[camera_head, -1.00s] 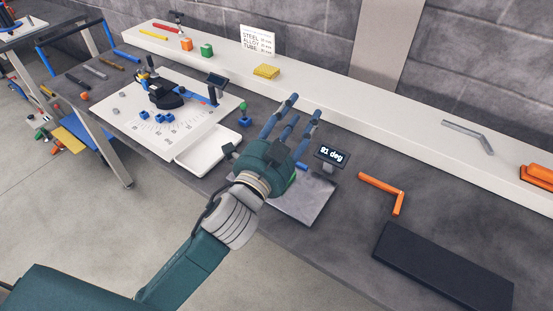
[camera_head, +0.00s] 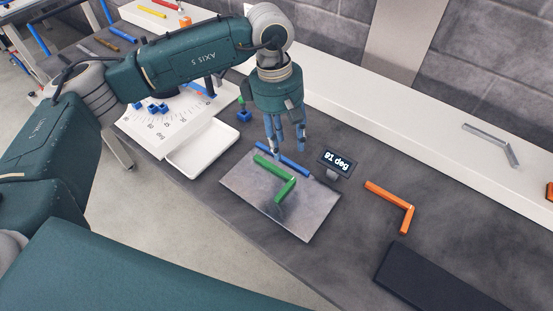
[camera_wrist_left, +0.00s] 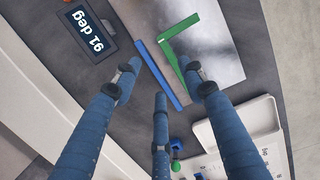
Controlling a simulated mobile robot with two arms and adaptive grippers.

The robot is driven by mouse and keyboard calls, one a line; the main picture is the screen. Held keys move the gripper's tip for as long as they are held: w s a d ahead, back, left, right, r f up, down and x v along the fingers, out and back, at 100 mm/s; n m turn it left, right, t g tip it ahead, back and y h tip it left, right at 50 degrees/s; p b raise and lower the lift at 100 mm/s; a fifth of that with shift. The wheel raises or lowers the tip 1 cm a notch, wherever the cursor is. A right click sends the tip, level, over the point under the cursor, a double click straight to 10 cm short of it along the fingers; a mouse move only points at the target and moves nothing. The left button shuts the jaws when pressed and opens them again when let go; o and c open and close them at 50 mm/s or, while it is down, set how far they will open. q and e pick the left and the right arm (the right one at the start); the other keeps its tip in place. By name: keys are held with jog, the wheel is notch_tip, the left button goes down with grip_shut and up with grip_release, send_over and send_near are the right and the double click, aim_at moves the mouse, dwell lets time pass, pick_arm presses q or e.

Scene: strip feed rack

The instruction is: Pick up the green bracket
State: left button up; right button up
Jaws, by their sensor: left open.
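The green bracket (camera_head: 287,188), an L-shaped bar, lies on a square metal plate (camera_head: 308,214) on the dark bench. It also shows in the left wrist view (camera_wrist_left: 176,58), near the right-hand fingertip. My left gripper (camera_head: 287,148) points down over the plate's back edge, just behind the bracket. Its blue fingers are spread open and empty in the left wrist view (camera_wrist_left: 162,86). I cannot tell whether a fingertip touches the bracket. My right gripper is not in view.
A blue bar (camera_head: 294,167) lies along the plate's back edge. A display (camera_head: 336,160) reading "91 deg" stands beside the plate. An orange bracket (camera_head: 390,204) and a dark pad (camera_head: 432,280) lie to the right. A white tray (camera_head: 203,148) stands to the left.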

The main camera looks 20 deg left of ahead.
pick_arm(q)
jog(key=w+a+y, duration=0.1)
jog(key=a+y, duration=0.1)
jog(key=a, duration=0.2)
jog(key=p, duration=0.2)
send_over(273, 165)
jog(key=a, duration=0.1)
jog(key=f, duration=0.3)
jog(key=shift+w+f, duration=0.35)
jog(key=shift+w, duration=0.05)
jog(key=shift+f, duration=0.3)
jog(key=shift+d+f, duration=0.1)
jog(key=shift+f, duration=0.15)
jog(key=f, duration=0.1)
jog(key=f+p, duration=0.1)
jog(key=f, duration=0.1)
jog(key=d+f+p, duration=0.1)
jog(key=shift+s+f, duration=0.15)
jog(key=shift+s, duration=0.2)
jog(key=shift+f, duration=0.25)
jog(key=shift+w, duration=0.1)
grip_shut()
